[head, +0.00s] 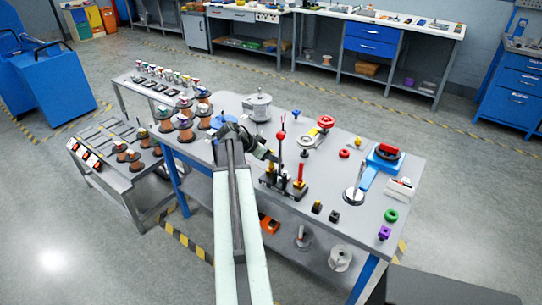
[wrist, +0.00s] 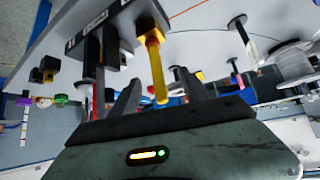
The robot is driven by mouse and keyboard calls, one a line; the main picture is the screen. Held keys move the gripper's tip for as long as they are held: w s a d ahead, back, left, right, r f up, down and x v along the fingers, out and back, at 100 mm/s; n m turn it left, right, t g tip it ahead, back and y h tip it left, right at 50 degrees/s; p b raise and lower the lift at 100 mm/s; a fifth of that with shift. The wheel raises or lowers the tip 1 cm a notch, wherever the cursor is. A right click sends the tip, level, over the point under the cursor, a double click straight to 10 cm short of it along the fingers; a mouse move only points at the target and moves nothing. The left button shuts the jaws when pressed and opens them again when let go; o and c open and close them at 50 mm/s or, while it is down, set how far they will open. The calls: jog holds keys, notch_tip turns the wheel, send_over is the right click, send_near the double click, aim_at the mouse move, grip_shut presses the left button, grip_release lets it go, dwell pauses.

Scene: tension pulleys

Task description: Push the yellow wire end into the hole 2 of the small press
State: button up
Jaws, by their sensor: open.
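The small press (head: 284,186) stands on the grey table, with a dark base and a red-balled lever. Its dark base also shows at the top of the wrist view (wrist: 118,28). A yellow wire end (wrist: 157,72) shows there as a rod with an orange-yellow block at its base, beside the press base. My gripper (wrist: 158,92) is open, with one dark finger on each side of the yellow rod. Contact is not clear. Hole 2 cannot be made out.
Small black blocks (head: 334,216) lie right of the press. A red handwheel (head: 326,122) and a grey drum (head: 258,106) stand farther back. Copper-coloured spools (head: 185,128) stand left of my arm.

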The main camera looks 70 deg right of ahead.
dwell(0.3)
jog(key=p+v, duration=0.5)
jog(key=v, duration=0.2)
dwell(0.7)
dwell(0.3)
